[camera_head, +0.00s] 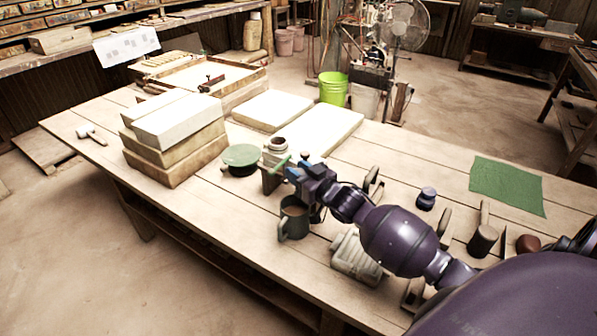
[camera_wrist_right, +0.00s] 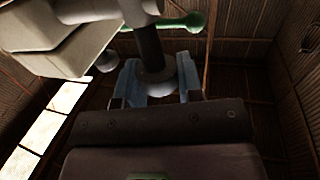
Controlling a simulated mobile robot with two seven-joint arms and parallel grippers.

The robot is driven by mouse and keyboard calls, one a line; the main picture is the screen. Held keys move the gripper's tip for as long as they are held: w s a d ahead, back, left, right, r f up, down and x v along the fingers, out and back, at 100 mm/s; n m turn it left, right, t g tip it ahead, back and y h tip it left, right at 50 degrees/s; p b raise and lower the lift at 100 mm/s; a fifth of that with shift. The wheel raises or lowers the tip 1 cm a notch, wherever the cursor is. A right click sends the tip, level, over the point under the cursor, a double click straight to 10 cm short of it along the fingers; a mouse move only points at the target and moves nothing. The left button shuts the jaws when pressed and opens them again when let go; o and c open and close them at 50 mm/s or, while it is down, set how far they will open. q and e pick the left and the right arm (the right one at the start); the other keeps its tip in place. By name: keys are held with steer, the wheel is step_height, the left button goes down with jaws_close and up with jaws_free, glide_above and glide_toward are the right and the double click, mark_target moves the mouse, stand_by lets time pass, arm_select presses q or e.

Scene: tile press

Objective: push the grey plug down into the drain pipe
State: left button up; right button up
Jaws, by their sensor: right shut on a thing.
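My right gripper (camera_head: 296,172) reaches in from the right over the table, its blue fingers near a green bar (camera_head: 281,163). In the right wrist view its pale blue fingers stand on both sides of a dark upright post (camera_wrist_right: 149,48) with a round grey collar (camera_wrist_right: 157,82), and are shut on it. The green bar with a ball end (camera_wrist_right: 194,22) shows beyond the post. I cannot clearly make out a grey plug or a drain pipe; the arm and fingers hide part of this spot. My left gripper is not in view.
Stacked blocks (camera_head: 176,128) stand left; pale slabs (camera_head: 318,132) lie behind. The table's front left is clear.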

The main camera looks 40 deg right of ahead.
steer(key=shift+f+b, duration=0.3)
steer(key=shift+f, duration=1.1)
jaws_close()
steer(key=shift+s, duration=0.1)
steer(key=o, duration=1)
jaws_free()
steer(key=shift+o, duration=0.2)
steer(key=shift+r, duration=0.1)
steer(key=s+d+p, duration=0.1)
steer(key=s, duration=0.9)
steer(key=shift+s+d, duration=0.2)
steer(key=shift+s, duration=0.1)
